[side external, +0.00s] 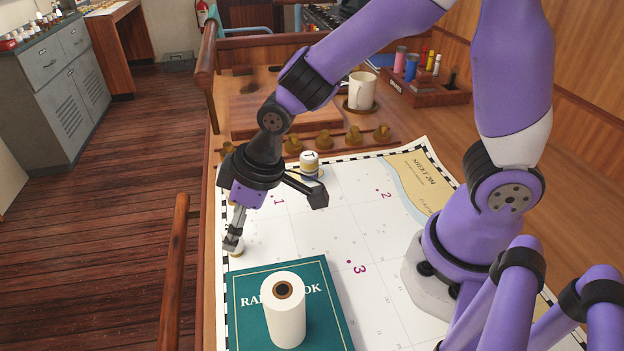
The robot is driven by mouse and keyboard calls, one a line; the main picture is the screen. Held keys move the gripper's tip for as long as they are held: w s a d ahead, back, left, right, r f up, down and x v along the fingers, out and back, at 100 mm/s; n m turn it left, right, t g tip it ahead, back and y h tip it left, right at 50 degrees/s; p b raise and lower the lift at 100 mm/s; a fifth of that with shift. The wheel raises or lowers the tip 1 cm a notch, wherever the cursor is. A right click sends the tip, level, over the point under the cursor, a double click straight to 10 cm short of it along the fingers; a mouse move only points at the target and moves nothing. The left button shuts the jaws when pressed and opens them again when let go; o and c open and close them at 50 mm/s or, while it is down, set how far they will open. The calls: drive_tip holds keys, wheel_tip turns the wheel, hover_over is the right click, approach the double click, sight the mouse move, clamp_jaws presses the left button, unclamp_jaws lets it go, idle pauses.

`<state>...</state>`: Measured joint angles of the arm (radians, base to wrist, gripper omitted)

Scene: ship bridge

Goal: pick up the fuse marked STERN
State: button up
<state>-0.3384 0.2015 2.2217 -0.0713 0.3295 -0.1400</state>
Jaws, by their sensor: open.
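A white cylinder with brass-coloured ends (309,161), like a fuse, stands upright on the far part of the chart (330,228). A dark mark like a T shows on it, but I cannot read a whole word. Another small white and brass piece (236,249) shows at the chart's left edge, mostly hidden behind one finger of my gripper (275,220). I cannot read any marking on it. My gripper is open and empty, tilted above the left part of the chart. One finger hangs close to the left piece; the other points right, in front of the far cylinder.
A teal book (246,320) with a white paper roll (285,312) on it lies in front. Behind the chart are brass knobs (324,141), a white mug (362,91) and a wooden rack (425,92). A wooden rail (174,275) runs along the left. The chart's middle is clear.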

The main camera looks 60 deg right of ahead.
drive_tip(key=x, duration=0.4)
drive_tip(key=shift+s+f, duration=0.1)
drive_tip(key=shift+f, duration=0.15)
clamp_jaws()
drive_tip(key=shift+s, duration=0.1)
